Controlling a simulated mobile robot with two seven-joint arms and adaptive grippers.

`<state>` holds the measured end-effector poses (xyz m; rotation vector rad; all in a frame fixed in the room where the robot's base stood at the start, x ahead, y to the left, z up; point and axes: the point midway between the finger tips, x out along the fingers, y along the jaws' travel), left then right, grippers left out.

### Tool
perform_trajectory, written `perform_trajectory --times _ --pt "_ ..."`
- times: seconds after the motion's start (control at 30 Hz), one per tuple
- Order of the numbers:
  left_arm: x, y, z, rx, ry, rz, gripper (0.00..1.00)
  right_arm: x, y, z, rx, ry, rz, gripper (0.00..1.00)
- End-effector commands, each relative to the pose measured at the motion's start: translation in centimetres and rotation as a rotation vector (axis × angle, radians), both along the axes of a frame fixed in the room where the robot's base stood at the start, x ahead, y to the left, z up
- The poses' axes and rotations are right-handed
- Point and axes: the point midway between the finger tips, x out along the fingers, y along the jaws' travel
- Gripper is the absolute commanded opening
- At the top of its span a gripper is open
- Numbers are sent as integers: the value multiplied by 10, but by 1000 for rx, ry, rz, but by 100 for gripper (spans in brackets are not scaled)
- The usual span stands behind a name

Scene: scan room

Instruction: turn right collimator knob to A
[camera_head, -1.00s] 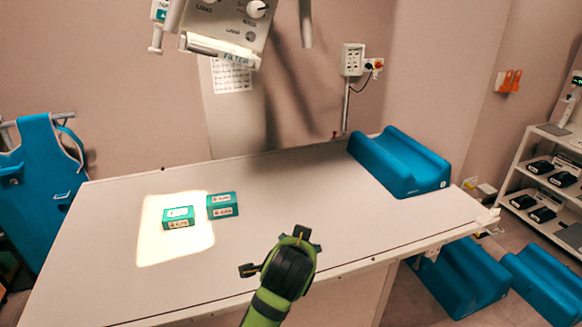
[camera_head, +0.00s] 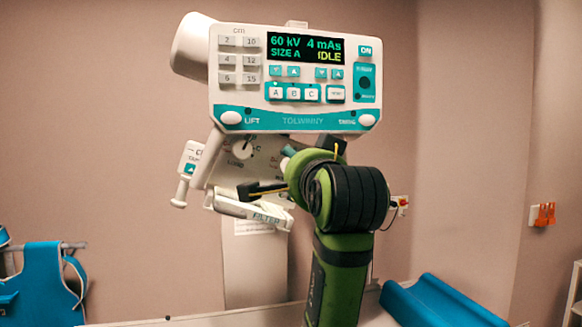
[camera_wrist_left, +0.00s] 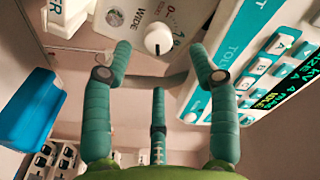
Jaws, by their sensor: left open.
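The collimator (camera_head: 225,173) hangs below the control panel. My left gripper (camera_wrist_left: 160,62) is open, with teal fingers spread on both sides of this knob and a third finger below. I see no contact. My right gripper is not in view.
The control panel (camera_head: 292,80) reads SIZE A, IDLE, and hangs just above my arm. A white filter tray (camera_head: 247,208) juts out below the collimator, close to my gripper. A blue cushion (camera_head: 437,303) lies on the table at lower right. A blue apron (camera_head: 42,283) hangs at left.

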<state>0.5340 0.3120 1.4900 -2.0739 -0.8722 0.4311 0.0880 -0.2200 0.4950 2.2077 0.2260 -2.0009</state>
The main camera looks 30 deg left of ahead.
Motion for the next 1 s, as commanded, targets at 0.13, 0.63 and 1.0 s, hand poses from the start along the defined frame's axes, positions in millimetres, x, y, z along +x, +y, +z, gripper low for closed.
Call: perform_trajectory --times 0.13,0.63,1.0 --pt "17 18 2 -2 7 4 59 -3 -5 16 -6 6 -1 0" --pt "45 45 -2 -3 3 -2 59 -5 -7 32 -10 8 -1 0" --pt "45 45 -2 -2 2 -1 3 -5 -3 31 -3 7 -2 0"
